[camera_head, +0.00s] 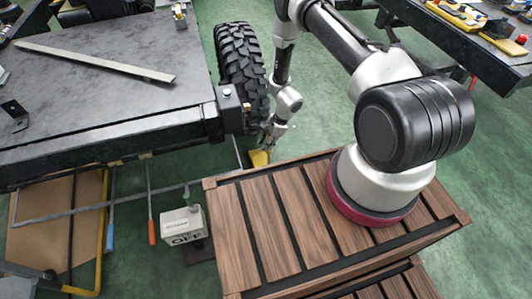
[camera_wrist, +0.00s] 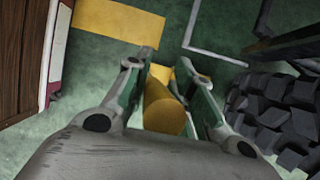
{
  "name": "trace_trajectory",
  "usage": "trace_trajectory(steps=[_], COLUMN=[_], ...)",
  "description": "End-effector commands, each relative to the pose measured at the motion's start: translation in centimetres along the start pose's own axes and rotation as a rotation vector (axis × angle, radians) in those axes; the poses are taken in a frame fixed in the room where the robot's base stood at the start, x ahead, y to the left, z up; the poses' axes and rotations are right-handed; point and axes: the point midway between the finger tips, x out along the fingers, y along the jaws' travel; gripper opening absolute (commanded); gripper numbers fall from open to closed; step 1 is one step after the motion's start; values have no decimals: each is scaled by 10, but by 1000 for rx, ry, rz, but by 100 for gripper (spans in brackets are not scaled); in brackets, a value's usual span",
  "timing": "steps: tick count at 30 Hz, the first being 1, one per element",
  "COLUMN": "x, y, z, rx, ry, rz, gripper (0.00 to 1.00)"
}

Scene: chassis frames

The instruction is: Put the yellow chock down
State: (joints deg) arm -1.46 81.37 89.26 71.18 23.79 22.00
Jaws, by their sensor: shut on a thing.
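The yellow chock (camera_wrist: 163,108) shows in the wrist view, with a rounded yellow face between the two fingers of my gripper (camera_wrist: 162,72). My gripper is shut on it, and the fingers hide part of its sides. In the head view my gripper (camera_head: 269,141) points down between the big black tyre and the wooden deck. A yellow shape (camera_head: 259,158) shows just below it there; I cannot tell whether this is the chock or a floor patch. A flat yellow patch (camera_wrist: 118,22) lies on the green floor in the wrist view, apart from the chock.
The black tyre (camera_head: 241,70) stands beside my gripper and also shows in the wrist view (camera_wrist: 270,112). A dark workbench (camera_head: 100,80) fills the left. My wooden deck (camera_head: 270,215) is in front. A white box marked OFF (camera_head: 183,226) stands left of it. Green floor is open behind.

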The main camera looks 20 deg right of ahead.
Motion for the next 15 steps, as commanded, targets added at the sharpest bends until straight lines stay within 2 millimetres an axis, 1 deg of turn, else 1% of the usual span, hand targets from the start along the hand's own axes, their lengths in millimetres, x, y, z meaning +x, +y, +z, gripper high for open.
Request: trace_trajectory(steps=[5, 12, 15], x=[11, 41, 44], y=[-1, 0, -1], z=[-4, -17, -18], rx=[-1, -1, -2], ry=[0, -1, -1], rz=[-1, -1, -2], gripper=[0, 0, 0])
